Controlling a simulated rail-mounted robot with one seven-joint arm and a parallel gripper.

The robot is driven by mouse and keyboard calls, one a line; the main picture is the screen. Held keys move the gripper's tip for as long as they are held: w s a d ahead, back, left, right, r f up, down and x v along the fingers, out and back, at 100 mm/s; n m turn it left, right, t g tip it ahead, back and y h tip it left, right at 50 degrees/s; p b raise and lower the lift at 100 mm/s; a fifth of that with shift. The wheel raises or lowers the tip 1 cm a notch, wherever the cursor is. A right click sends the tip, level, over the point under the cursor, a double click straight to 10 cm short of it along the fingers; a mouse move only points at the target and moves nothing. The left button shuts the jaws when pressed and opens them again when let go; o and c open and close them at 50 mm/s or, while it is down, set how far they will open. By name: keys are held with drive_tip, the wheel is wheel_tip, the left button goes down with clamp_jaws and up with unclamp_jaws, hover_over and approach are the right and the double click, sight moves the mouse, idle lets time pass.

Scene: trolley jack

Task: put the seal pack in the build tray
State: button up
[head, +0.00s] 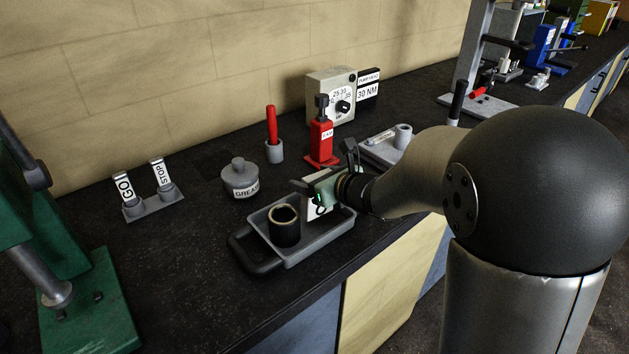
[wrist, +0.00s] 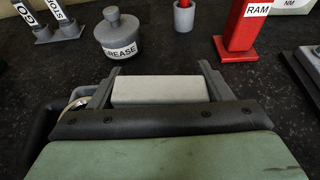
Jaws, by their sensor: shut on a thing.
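My gripper (head: 316,188) is shut on a pale flat pack, the seal pack (head: 319,208), which hangs upright with a ring mark on its face. In the wrist view the seal pack (wrist: 160,90) shows as a pale block between the two grey fingers (wrist: 155,88). A grey tray (head: 292,261) with a dark handle stands below; it looks like the build tray, but I see no label on it. A dark open cylinder (head: 284,230) stands in its left part. The pack is over the tray's right part; I cannot tell whether it touches the floor.
A grease pot (head: 240,180) stands behind the tray. A red RAM piece (head: 321,140), a red-handled tool in a cup (head: 273,150) and a torque box (head: 332,95) stand farther back. Another grey tray (head: 376,155) with parts is at the right. GO and STOP levers (head: 147,185) stand left.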

drive_tip(key=shift+f, duration=0.55)
drive_tip(key=shift+f+b, duration=0.3)
drive_tip(key=shift+b, duration=0.2)
drive_tip(key=o, duration=1.2)
drive_tip(key=shift+r, duration=0.2)
